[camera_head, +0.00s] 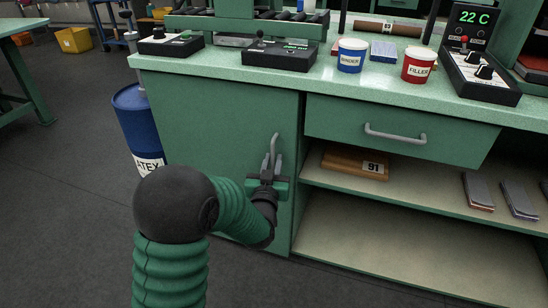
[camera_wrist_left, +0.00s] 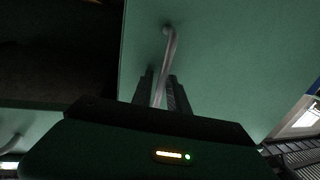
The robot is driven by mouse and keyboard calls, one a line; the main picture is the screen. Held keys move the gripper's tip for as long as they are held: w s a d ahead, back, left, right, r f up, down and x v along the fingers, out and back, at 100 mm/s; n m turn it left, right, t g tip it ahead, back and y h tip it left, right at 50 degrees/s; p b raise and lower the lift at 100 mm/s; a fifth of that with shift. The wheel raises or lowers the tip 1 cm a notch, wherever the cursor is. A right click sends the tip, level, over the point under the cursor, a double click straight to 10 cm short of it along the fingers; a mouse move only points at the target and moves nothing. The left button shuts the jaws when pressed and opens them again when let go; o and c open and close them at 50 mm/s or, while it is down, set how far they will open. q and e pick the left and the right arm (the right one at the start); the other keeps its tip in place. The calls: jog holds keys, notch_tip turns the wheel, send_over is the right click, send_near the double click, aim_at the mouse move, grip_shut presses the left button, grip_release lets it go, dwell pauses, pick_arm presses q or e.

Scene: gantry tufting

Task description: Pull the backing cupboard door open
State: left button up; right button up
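The green backing cupboard door (camera_head: 215,130) is at the left of the bench front, under the worktop. It looks flush or nearly flush with the front; I see no clear gap. Its grey upright bar handle (camera_head: 274,146) is near its right edge. My left gripper (camera_head: 267,172) is at the lower part of this handle. In the left wrist view the handle (camera_wrist_left: 169,52) runs down between the two dark fingers (camera_wrist_left: 161,95), which look closed against it. The door face (camera_wrist_left: 235,55) fills much of that view. My right gripper is not in view.
A drawer (camera_head: 400,129) with a bar handle and open shelves (camera_head: 345,235) are right of the door. A blue latex barrel (camera_head: 140,125) stands at the left. Binder (camera_head: 350,58) and filler (camera_head: 418,66) tubs stand on the worktop. The floor in front is clear.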

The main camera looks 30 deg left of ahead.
pick_arm(q)
jog(key=shift+d, duration=0.1)
jog(key=shift+c, duration=1)
grip_shut()
jog(key=shift+f, duration=0.1)
